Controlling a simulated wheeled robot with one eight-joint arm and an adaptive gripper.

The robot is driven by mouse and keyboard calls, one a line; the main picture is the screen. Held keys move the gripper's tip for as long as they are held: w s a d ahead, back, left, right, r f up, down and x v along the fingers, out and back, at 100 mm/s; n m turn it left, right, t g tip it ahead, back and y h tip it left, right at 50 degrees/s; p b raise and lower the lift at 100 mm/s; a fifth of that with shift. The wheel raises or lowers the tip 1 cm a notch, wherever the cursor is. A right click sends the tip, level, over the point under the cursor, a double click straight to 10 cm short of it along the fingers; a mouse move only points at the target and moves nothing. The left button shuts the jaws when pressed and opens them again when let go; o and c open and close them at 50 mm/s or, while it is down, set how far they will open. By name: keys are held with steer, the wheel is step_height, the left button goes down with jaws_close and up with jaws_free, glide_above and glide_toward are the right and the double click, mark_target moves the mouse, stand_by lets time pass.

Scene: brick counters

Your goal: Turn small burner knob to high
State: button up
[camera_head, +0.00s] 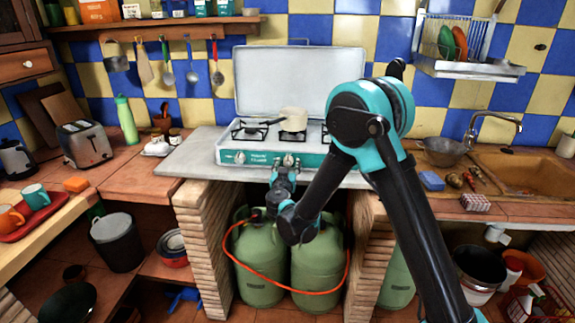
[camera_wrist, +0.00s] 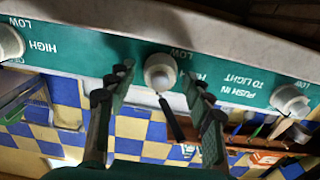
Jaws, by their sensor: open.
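The camp stove's teal front panel (camera_head: 262,159) faces me in the head view. It also fills the top of the wrist view (camera_wrist: 225,75), where its lettering is upside down. A round, pale middle knob (camera_wrist: 160,72) on it sits between the fingers of my gripper (camera_wrist: 156,82). The fingers are open, one on each side, and I cannot tell whether they touch it. One knob (camera_wrist: 9,42) is at the left and another (camera_wrist: 290,101) at the right. No label clearly shows which is the small burner's. In the head view my gripper (camera_head: 284,174) is at the panel's middle.
A cream pot (camera_head: 293,120) stands on the stove with its handle pointing left. The white lid (camera_head: 285,80) is raised behind. Green gas cylinders (camera_head: 258,270) with an orange hose (camera_head: 285,291) stand below the counter. The grey countertop (camera_head: 200,158) left of the stove is clear.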

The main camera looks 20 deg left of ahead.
steer(key=shift+c, duration=0.3)
steer(key=c, duration=1.1)
steer(key=shift+n, duration=0.3)
steer(key=n, duration=0.3)
steer(key=shift+n, duration=0.4)
steer(key=n, duration=0.4)
steer(key=shift+a+n, duration=0.1)
steer(key=shift+n, duration=0.2)
steer(key=n, duration=0.4)
steer(key=shift+f, duration=0.1)
steer(key=n, duration=0.4)
steer(key=shift+a+f+n, duration=0.1)
steer(key=shift+n, duration=0.4)
